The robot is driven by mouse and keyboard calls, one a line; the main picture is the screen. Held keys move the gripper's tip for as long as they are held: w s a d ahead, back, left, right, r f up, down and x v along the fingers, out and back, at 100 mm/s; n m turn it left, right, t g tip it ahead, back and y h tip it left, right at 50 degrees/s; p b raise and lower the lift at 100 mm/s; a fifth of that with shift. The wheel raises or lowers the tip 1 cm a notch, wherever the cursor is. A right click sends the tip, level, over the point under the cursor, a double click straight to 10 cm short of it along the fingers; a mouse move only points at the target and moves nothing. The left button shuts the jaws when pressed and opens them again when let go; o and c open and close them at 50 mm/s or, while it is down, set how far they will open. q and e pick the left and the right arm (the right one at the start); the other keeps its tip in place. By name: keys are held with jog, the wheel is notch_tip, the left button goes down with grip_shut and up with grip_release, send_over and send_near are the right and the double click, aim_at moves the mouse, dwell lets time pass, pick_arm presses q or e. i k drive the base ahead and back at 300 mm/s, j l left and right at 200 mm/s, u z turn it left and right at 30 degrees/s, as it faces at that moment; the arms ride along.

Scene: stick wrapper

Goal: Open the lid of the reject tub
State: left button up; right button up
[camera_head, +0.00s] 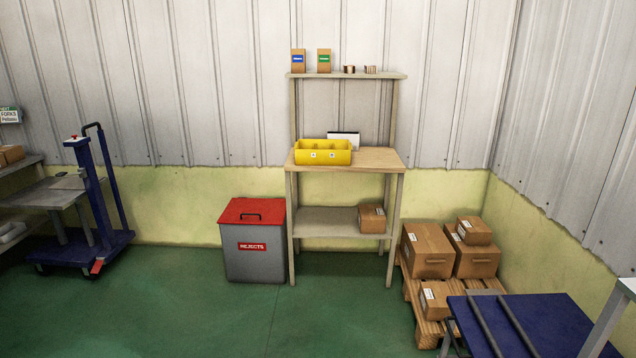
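The reject tub (254,265) is a grey bin with a red "REJECTS" label on its front. It stands on the floor against the wall, just left of the wooden bench. Its red lid (240,206) is shut on top. Neither of my grippers is in view.
The wooden bench (380,158) holds a yellow divided bin (322,158). Cardboard boxes (428,246) sit on a pallet (414,297) at right, near a blue-topped table (540,322). A blue lift cart (88,249) stands at left. Green floor before the tub is clear.

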aim_at(240, 209)
jog(key=i+u, duration=0.2)
jog(key=i, duration=0.35)
jog(key=i+u, duration=0.2)
jog(key=i, duration=0.35)
jog(key=i+l+u, duration=0.25)
jog(key=i, duration=0.3)
jog(key=i+j, duration=0.05)
jog(key=j, duration=0.05)
